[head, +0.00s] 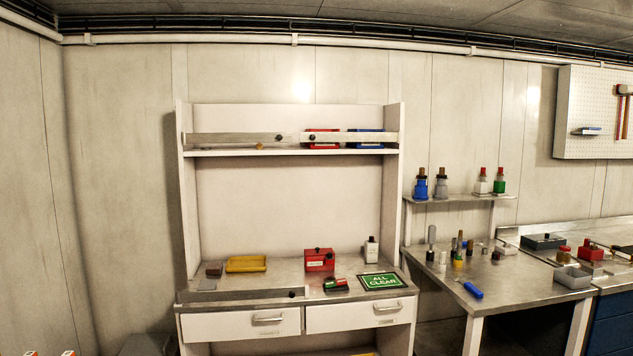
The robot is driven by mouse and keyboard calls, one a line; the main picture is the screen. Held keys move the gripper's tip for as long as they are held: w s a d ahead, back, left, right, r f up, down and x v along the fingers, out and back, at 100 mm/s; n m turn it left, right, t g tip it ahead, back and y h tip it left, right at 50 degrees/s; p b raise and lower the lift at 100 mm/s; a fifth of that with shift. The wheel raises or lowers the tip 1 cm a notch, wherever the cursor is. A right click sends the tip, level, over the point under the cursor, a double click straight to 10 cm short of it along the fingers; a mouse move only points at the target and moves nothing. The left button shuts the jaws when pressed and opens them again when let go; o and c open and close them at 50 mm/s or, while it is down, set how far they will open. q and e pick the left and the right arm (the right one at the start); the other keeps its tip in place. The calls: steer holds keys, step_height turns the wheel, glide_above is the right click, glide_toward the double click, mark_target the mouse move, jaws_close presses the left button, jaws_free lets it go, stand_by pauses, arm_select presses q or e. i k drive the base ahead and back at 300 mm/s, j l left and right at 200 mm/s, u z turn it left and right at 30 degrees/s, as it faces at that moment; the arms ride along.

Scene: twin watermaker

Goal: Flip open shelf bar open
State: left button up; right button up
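A white shelf unit (191,215) stands against the wall in the head view. Along the front of its upper shelf (290,152) run two metal bars. The left bar (230,139) has a black knob near its right end, and the right bar (355,138) has a black knob near its left end. Both lie level across the shelf front. A third metal bar (240,295), also with a black knob at its right end, lies along the left front edge of the worktop. Which bar the task means is not clear from the view. Neither gripper shows.
Red (323,146) and blue (366,146) boxes sit behind the upper right bar. The worktop holds a yellow tray (246,264), a red box (319,260), a white bottle (371,250) and an ALL CLEAR sign (381,281). A metal table (520,282) with several tools stands at right.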

mark_target(260, 137)
steer(key=i+j+z, duration=0.1)
steer(key=i, duration=0.3)
steer(key=i+j+z, duration=0.1)
steer(key=i, duration=0.35)
